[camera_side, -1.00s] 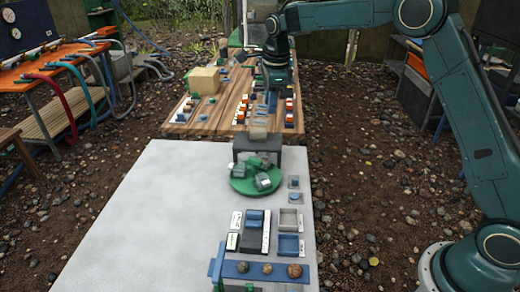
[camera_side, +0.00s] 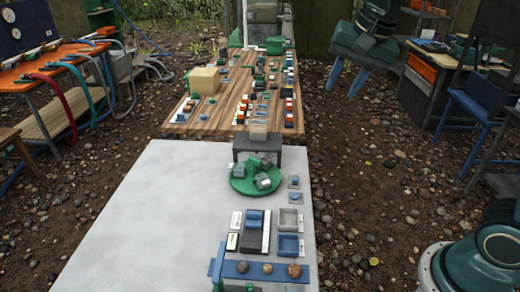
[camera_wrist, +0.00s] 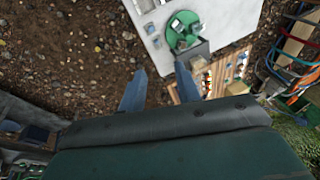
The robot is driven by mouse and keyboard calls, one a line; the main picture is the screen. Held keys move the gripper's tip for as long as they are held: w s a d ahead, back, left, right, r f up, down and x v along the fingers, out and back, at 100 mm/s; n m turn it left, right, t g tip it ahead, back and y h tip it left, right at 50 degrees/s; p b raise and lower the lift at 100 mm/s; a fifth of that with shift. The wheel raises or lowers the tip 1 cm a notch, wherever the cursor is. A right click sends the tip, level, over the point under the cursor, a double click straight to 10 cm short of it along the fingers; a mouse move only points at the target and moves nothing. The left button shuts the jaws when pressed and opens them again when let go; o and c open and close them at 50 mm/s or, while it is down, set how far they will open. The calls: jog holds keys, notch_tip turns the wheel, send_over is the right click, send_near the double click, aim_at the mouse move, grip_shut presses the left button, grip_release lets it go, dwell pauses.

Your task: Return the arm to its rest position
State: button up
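My gripper (camera_side: 341,92) hangs in the upper right of the side view, over the gravel to the right of the wooden table. Its two blue fingers point down and stand apart, with nothing between them. In the wrist view my gripper (camera_wrist: 160,75) also shows its fingers spread, with only ground and a bit of the white table's edge beyond. The middle links of my arm are outside the side view; only my base shows at the lower right.
The wooden table (camera_side: 222,113) holds several small parts and a tan box (camera_side: 204,80). The white table (camera_side: 150,215) carries a green round dish (camera_side: 241,186) and small trays. A workbench (camera_side: 440,75) and blue-legged stand (camera_side: 480,100) are right of my gripper. Open gravel (camera_side: 380,160) lies between.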

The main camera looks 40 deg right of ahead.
jog(key=s+f+n+t, duration=0.1)
jog(key=s+f+n, duration=0.1)
jog(key=s+n, duration=0.5)
jog(key=s+f+n+t, duration=0.1)
jog(key=s+f+n, duration=0.25)
jog(key=s, duration=0.75)
jog(key=w+r+n+g, duration=0.1)
jog(key=w+r, duration=0.2)
jog(key=w, duration=0.4)
jog(key=w+r+g, duration=0.1)
jog(key=w+r, duration=0.2)
jog(key=w, duration=0.5)
jog(key=n+g, duration=0.2)
jog(key=g, duration=0.2)
send_over(255, 159)
notch_tip(255, 159, down, 27)
jog(key=shift+f, duration=0.2)
jog(key=shift+s+a+f, duration=0.1)
jog(key=shift+f, duration=0.05)
jog(key=shift+f, duration=4.35)
